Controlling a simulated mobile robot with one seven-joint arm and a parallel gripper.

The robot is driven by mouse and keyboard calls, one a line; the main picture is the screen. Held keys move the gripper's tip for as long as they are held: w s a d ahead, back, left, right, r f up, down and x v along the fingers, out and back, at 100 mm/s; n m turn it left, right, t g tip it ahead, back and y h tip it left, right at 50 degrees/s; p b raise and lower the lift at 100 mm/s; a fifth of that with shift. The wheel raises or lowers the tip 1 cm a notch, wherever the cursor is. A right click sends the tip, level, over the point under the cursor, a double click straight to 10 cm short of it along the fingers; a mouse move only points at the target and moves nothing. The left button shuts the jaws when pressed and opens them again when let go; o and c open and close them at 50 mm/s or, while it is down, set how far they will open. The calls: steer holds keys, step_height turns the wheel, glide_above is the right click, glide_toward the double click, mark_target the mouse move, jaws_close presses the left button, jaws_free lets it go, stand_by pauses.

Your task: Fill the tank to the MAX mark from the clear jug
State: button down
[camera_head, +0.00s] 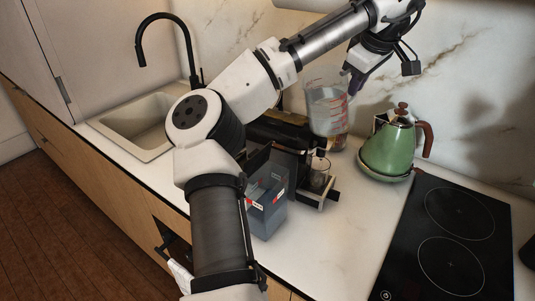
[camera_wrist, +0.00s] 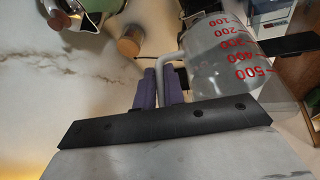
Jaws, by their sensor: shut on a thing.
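The clear jug (camera_head: 326,110) with red measuring marks is in the air above the back of the counter, roughly upright. It looks to hold clear liquid, but the level is hard to read. My gripper (camera_head: 354,82) is shut on the jug's handle; its purple fingers (camera_wrist: 158,90) close on the handle beside the jug body (camera_wrist: 222,65) in the wrist view. The tank (camera_head: 266,208), a translucent grey-blue box with small red-and-white labels, stands on the counter at the front, lower left of the jug and apart from it. Its liquid level cannot be made out.
A dark coffee machine (camera_head: 284,160) with a glass cup (camera_head: 319,168) stands between tank and jug, partly hidden by my arm. A green kettle (camera_head: 390,148) stands right of the jug. A black hob (camera_head: 445,240) lies at right, a sink (camera_head: 135,125) at left.

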mark_target(341, 73)
steer(key=shift+s+a+r+n+t+h, duration=0.15)
steer(key=shift+s+a+r+t+h, duration=0.15)
steer(key=shift+a+h, duration=0.25)
steer(key=shift+s+a+r+n+t+h, duration=0.15)
steer(key=shift+s+a+r+t+h, duration=0.15)
steer(key=shift+a+h, duration=0.2)
steer(key=shift+s+a+r+t+h, duration=0.3)
steer(key=shift+a+r+h, duration=0.2)
steer(key=shift+r, duration=0.1)
steer(key=shift+s+a+r+t+h+b, duration=0.3)
steer(key=shift+a+r+h+b, duration=0.25)
steer(key=shift+b, duration=0.35)
steer(key=shift+s+a+r+n+t+h+b, duration=0.1)
steer(key=shift+s+a+n+t+h+b, duration=0.2)
steer(key=shift+b, duration=0.55)
steer(key=shift+s+a+r+n+t+h+b, duration=0.1)
steer(key=shift+a+t+h+b, duration=0.2)
steer(key=shift+b, duration=0.5)
steer(key=shift+r, duration=0.15)
steer(key=shift+s+a+r+n+t+h+b, duration=0.1)
steer(key=shift+s+a+n+t+h+b, duration=0.3)
steer(key=shift+b, duration=0.85)
steer(key=shift+s+a+r+t+h+b, duration=0.1)
steer(key=shift+a+t+h+b, duration=0.35)
steer(key=shift+b, duration=0.8)
steer(key=shift+s+a+f+h+b, duration=0.1)
steer(key=shift+a+f+h+b, duration=0.3)
steer(key=shift+h+b, duration=0.45)
stand_by(0.3)
